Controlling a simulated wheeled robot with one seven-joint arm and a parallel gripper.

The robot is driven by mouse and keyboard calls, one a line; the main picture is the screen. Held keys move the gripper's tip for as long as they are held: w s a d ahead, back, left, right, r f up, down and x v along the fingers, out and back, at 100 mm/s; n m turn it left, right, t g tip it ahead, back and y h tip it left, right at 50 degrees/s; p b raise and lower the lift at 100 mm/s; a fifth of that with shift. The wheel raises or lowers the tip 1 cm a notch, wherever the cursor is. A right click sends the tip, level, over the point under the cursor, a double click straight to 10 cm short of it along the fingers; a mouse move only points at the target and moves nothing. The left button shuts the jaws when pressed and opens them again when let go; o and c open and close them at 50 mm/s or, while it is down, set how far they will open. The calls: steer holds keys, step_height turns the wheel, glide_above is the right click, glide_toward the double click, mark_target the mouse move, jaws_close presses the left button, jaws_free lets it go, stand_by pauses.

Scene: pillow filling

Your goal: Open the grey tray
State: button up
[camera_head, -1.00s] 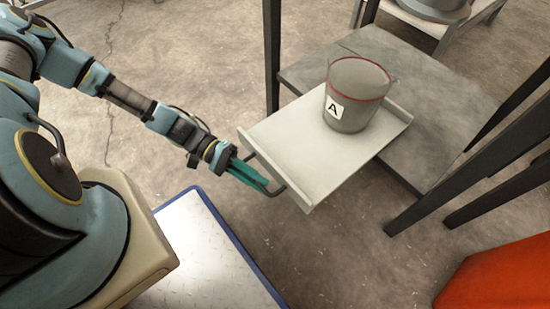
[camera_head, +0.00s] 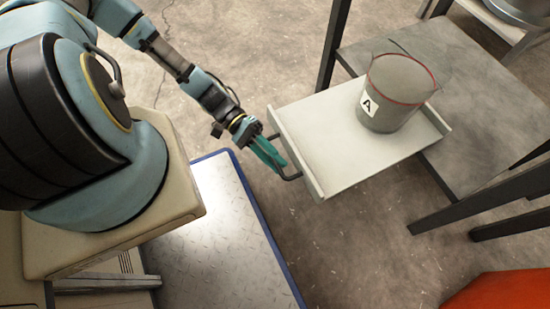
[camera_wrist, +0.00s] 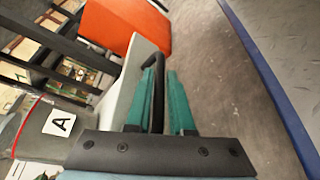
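The grey tray (camera_head: 315,140) is a flat light slab with a raised front lip, sticking out from a darker grey platform. A grey bucket (camera_head: 392,108) with a red rim line and an "A" label stands on it. The tray's dark bar handle (camera_head: 294,177) is on the front edge. My gripper (camera_head: 280,167) is at this handle, its teal fingers on either side of the bar. In the wrist view the handle (camera_wrist: 157,75) runs between the two fingers (camera_wrist: 160,100), which look closed on it. The exact contact is partly hidden.
The darker platform (camera_head: 465,150) stands between dark posts (camera_head: 335,40). A metal plate with a blue border (camera_head: 225,210) lies on the floor below my arm. An orange object (camera_head: 500,292) is at the lower right. Bare floor (camera_head: 350,240) lies in front of the tray.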

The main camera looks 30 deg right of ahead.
steer(key=o, duration=0.3)
steer(key=shift+o, duration=0.2)
steer(key=p+v, duration=0.1)
steer(key=v, duration=0.9)
steer(key=shift+w+a+r, duration=0.15)
steer(key=shift+w+a, duration=0.05)
steer(key=shift+w, duration=0.1)
steer(key=w+a+r+n+t+y, duration=0.2)
steer(key=w+a+r+t, duration=0.45)
steer(key=r, duration=0.25)
steer(key=w+a+r+n+t+y, duration=0.2)
steer(key=w+a+r+t, duration=0.3)
steer(key=w+a+r, duration=0.3)
step_height(320, 180, up, 44)
steer(key=a+n+t+p, duration=0.2)
steer(key=t+p, duration=0.3)
steer(key=p, duration=2.7)
steer(key=shift+w+a+n+y+p, duration=0.15)
steer(key=shift+a+n+y+p, duration=0.15)
steer(key=shift+a+y, duration=0.1)
